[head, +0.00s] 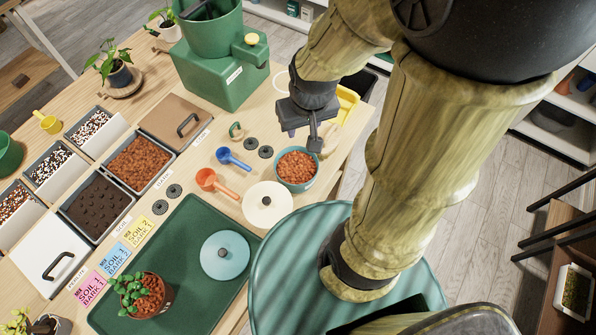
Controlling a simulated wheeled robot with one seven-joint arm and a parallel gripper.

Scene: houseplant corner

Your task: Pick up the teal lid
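The teal lid (225,257) is a pale blue-teal disc with a dark round knob. It lies flat on the right part of the dark green tray (183,262), with nothing on it. My gripper (303,135) is up and to the right of the lid in the head view, over or near a teal bowl (297,184) of reddish clay pellets. Its two fingers look apart with nothing between them. The lid is well away from the fingers and fully in view.
A cream lid (267,204) lies between the bowl and the tray. A potted plant (147,294) stands on the tray left of the teal lid. Orange (213,182) and blue (232,158) scoops lie nearby. A green machine (220,67) stands behind; soil bins line the left.

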